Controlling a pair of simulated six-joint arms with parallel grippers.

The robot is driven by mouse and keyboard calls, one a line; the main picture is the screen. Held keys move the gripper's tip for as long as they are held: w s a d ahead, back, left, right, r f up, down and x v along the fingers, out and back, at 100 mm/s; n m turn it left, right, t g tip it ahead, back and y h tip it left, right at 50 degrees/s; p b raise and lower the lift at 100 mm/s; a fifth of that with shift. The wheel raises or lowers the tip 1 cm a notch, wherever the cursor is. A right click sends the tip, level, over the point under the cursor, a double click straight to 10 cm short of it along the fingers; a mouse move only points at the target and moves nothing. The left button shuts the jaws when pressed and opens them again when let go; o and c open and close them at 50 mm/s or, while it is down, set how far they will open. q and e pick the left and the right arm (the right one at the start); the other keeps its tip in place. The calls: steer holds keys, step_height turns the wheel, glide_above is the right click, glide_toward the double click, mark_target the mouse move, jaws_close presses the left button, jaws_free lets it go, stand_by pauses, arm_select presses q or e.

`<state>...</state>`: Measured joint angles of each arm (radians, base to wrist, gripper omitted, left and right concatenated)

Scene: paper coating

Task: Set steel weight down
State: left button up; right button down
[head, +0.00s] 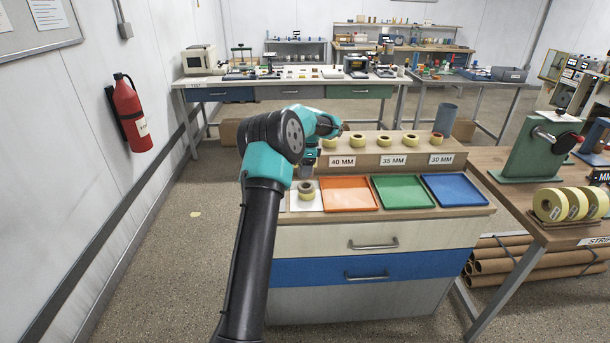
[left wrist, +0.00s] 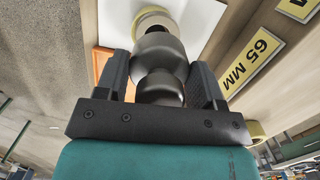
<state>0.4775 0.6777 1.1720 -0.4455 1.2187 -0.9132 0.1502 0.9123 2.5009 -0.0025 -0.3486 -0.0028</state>
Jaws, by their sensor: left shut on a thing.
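The steel weight, a dark rounded knobbed piece (left wrist: 160,62), is between the two fingers of my left gripper (left wrist: 160,82) in the left wrist view. The gripper is shut on it. A pale yellow tape roll (left wrist: 152,17) is just beyond the weight, over a white tray (left wrist: 198,18). In the head view my left gripper (head: 307,172) points down above the roll (head: 306,193), which sits on the white tray (head: 296,205). I cannot tell whether the weight touches the roll. My right gripper is out of view.
Orange (head: 348,194), green (head: 402,192) and blue (head: 455,190) trays lie to the right on the cabinet top. Behind them a wooden riser (head: 385,160) carries several tape rolls and size labels. A side table with a green stand (head: 533,150) is at the right.

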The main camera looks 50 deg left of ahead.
arm_select(q)
steer(key=shift+f, duration=1.7)
steer(key=shift+f, duration=0.65)
steer(key=o, duration=1.4)
steer(key=shift+o, duration=0.2)
steer(key=r, duration=0.8)
steer(key=w+d+r, duration=0.1)
steer(key=r, duration=0.4)
steer(key=shift+w, duration=0.1)
